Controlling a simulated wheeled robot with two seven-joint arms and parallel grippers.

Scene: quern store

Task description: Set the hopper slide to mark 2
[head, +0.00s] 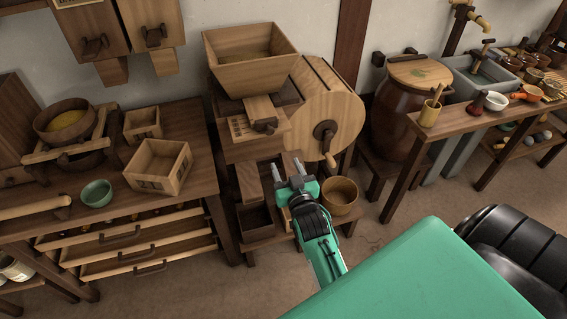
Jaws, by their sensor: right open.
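The wooden hopper (249,78) stands at the back centre, with some yellowish grain visible inside. Below its front is the hopper slide (262,112), a wooden block with a dark knob at its front end. A board with dark mark lines (240,129) lies to the left of the slide; which mark the slide is at is too small to tell. My right gripper (287,167) is open and empty, in front of and below the slide, apart from it. My left gripper is not in view.
A wooden drum with a crank handle (326,131) stands right of the slide. A round wooden tub (340,196) sits low beside my right gripper. The left table holds a square box (158,166) and a green bowl (96,193).

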